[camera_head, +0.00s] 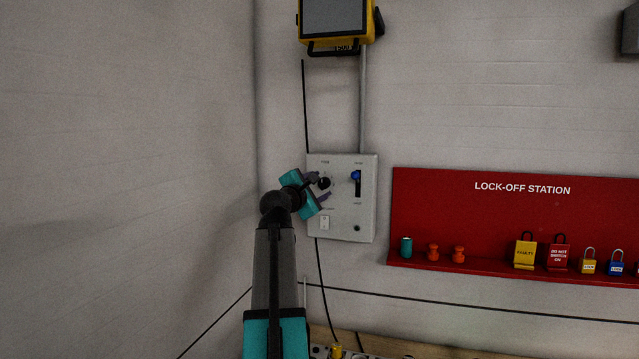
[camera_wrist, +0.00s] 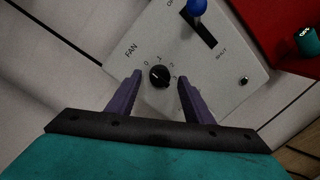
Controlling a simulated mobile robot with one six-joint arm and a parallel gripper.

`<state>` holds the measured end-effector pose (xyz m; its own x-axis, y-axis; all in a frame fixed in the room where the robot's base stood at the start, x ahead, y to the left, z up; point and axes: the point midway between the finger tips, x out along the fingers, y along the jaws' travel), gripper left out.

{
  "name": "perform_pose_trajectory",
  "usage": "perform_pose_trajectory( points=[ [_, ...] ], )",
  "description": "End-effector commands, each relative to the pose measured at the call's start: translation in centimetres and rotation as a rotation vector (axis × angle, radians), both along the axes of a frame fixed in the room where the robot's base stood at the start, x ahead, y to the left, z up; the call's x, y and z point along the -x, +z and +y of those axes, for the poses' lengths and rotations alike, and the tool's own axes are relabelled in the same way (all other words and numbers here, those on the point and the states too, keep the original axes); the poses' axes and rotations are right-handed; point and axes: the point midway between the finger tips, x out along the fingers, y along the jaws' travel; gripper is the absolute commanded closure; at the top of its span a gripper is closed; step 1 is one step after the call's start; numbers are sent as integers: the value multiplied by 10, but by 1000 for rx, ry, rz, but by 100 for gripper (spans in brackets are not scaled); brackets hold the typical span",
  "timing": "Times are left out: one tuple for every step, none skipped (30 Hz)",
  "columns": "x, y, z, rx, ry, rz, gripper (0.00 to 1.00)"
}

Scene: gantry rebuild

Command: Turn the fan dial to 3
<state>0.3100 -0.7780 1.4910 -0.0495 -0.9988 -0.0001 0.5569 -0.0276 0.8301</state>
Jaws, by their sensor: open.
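The fan dial (camera_wrist: 159,76) is a round black knob on a light grey control panel (camera_head: 343,225), below the word FAN in the wrist view. Small numbers stand around it; 0, 1 and 2 can be made out, and the mark nearest the right finger is partly hidden. A pale pointer line shows on the knob, but I cannot tell surely which number it points at. In the head view the dial (camera_head: 324,183) sits at the panel's upper left. My gripper (camera_wrist: 158,80) is open, with one purple finger on each side of the dial, apart from it.
A red lock-off station (camera_head: 480,215) with padlocks and tags is to the right. A yellow-framed screen (camera_head: 335,18) hangs above.

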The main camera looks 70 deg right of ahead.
Motion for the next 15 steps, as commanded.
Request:
perform_pose_trajectory(
  points=[
    [0,1,-5,-2,-1,0,53],
    [0,1,-7,-2,-1,0,53],
    [0,1,-9,-1,-1,0,53],
    [0,0,-10,-1,-1,0,53],
    [0,0,-11,-1,-1,0,53],
    [0,0,-12,0,0,0,53],
    [0,0,-12,0,0,0,53],
    [0,0,-13,0,0,0,53],
    [0,0,-13,0,1,0,53],
    [0,0,-13,0,1,0,53],
    [0,0,-13,0,1,0,53],
    [0,0,-13,0,1,0,53],
    [0,-1,-13,0,1,0,53],
    [0,0,-13,0,1,0,53],
    [0,0,-12,0,1,0,53]
  ],
)
